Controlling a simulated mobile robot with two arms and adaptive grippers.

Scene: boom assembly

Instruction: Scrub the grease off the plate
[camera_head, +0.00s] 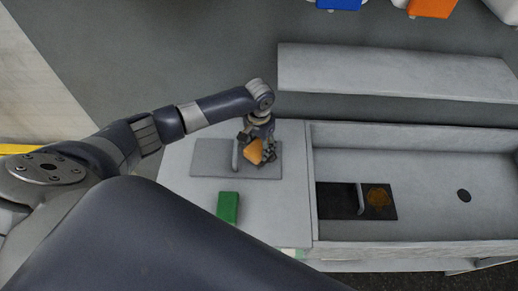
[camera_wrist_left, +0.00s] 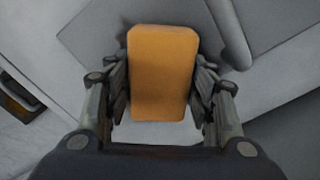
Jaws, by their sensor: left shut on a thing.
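My left gripper (camera_head: 258,146) is shut on an orange sponge (camera_head: 252,152), which also shows between its fingers in the left wrist view (camera_wrist_left: 162,75). It is over a flat grey plate (camera_head: 210,158) with a raised handle, on the counter left of the sink; I cannot tell whether the sponge touches it. A dark plate (camera_head: 337,207) with a handle lies in the sink, with a brown grease patch (camera_head: 379,198) on its right part. A green block (camera_head: 228,207), perhaps another sponge, lies on the counter in front of the grey plate. My right gripper is not in view.
The sink (camera_head: 430,165) has raised walls and a dark drain hole (camera_head: 464,196); its right part is clear. A long grey shelf (camera_head: 400,72) runs behind it. Blue (camera_head: 338,4) and orange (camera_head: 432,8) items stand at the far top edge.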

